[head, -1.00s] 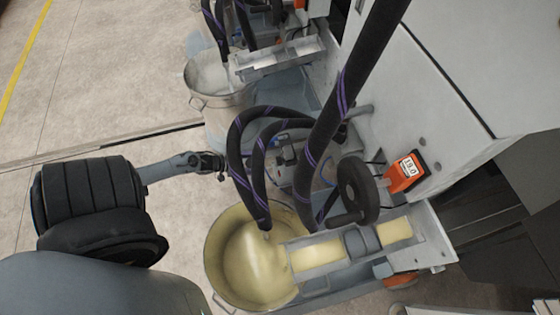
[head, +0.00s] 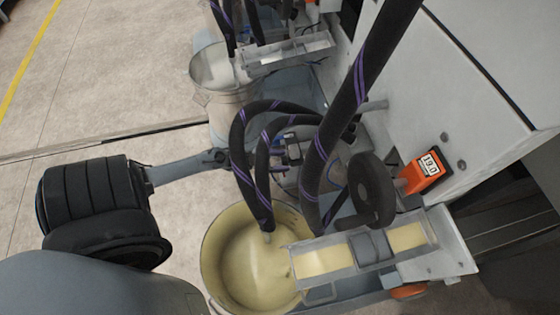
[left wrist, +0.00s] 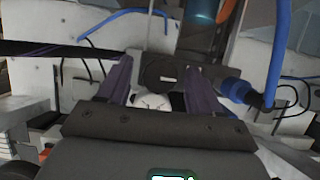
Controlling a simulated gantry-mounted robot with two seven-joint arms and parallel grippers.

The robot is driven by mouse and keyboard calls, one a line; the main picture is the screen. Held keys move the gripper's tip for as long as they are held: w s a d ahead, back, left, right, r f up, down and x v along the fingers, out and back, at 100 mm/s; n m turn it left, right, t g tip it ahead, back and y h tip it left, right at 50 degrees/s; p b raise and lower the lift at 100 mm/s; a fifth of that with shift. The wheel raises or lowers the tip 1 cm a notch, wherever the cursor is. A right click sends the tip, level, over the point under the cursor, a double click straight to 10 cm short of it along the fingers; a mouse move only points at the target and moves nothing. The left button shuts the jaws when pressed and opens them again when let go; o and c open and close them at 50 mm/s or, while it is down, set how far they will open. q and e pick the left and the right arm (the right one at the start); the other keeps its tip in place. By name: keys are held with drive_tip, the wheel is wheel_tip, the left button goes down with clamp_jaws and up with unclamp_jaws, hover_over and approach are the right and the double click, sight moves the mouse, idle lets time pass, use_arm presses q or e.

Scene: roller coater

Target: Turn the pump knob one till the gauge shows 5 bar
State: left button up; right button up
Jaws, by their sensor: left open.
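My left gripper (head: 218,158) reaches in from the left at the black hoses beside the pump (head: 300,150); its tips are partly hidden there in the head view. In the left wrist view the two dark fingers (left wrist: 153,85) are apart. A pale rounded part, perhaps the pump knob (left wrist: 152,102), shows between them, partly covered by the gripper body. I cannot tell whether the fingers touch it. A dark plate (left wrist: 160,72) lies just beyond. No pressure gauge reading can be made out. My right gripper is not in view.
Black hoses with purple stripes (head: 350,100) run close to my left gripper. A bucket of yellowish liquid (head: 212,262) stands below, a grey one (head: 225,100) behind. A black handwheel (head: 372,190) and an orange counter reading 19.0 (head: 425,168) are right. Blue tubing (left wrist: 277,50) is near.

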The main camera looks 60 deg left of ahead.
use_arm(q)
drive_tip(key=shift+c, duration=0.5)
drive_tip(key=c, duration=1)
drive_tip(key=shift+o, duration=0.2)
drive_tip(key=shift+s+d+f+m+t+y+p, duration=0.1)
drive_tip(key=shift+m+t+y+p, duration=0.2)
drive_tip(key=shift+m+t+y, duration=1.25)
drive_tip(key=shift+d+f+m+g+y+p, duration=0.1)
drive_tip(key=shift+m+y+p, duration=0.25)
drive_tip(key=shift+m, duration=2.5)
drive_tip(key=shift+s+f+m+t+y+p, duration=0.1)
drive_tip(key=shift+m+t+y+p, duration=0.15)
drive_tip(key=shift+m+t+y, duration=1.3)
drive_tip(key=shift+m+g+h, duration=0.55)
drive_tip(key=shift+m+g, duration=0.15)
drive_tip(key=shift+m, duration=0.15)
